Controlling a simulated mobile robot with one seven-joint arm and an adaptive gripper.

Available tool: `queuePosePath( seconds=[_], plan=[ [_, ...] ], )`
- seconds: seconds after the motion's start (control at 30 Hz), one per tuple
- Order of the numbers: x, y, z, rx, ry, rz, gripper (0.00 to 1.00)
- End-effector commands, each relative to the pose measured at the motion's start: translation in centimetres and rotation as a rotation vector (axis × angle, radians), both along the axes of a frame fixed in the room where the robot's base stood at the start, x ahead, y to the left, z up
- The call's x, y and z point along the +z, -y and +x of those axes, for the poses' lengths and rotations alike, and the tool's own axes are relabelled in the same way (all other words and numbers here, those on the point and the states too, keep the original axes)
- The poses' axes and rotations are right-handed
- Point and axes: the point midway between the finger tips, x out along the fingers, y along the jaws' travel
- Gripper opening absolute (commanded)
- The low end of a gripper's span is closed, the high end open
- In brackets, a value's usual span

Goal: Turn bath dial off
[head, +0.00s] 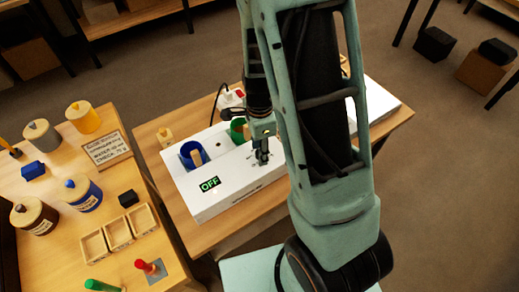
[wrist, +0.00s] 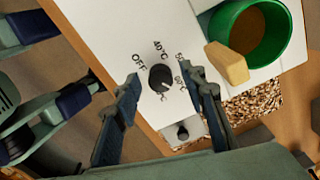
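The white bath box (head: 230,192) stands on the wooden table, and its display (head: 210,184) reads OFF. The black bath dial (wrist: 162,79) shows in the wrist view, with OFF, 40°C and further temperature labels around it. I cannot tell which label its pointer faces. My gripper (wrist: 163,84) is open, with one finger on each side of the dial and visible gaps between. In the head view my gripper (head: 262,157) points down over the box's right part, and the dial is hidden there.
A blue pot (head: 187,149) and a green pot (head: 237,127) sit in the bath box; the green pot's pale handle (wrist: 227,62) is close to my right finger. A second, smaller dial (wrist: 182,132) shows near the fingers. A side table (head: 60,260) holds jars and trays.

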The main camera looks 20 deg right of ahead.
Motion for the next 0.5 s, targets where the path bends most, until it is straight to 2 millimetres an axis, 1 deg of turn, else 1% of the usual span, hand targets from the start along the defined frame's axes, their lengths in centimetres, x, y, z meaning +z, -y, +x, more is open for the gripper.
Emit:
queuePosePath(
  seconds=[0.27,0.37,0.5],
  plan=[
    [-0.17,0.01,0.03,0.000,0.001,0.000,0.38],
    [-0.16,0.01,0.03,0.000,0.001,0.000,0.30],
    [-0.15,0.01,0.03,0.000,0.001,0.000,0.14]
  ],
)
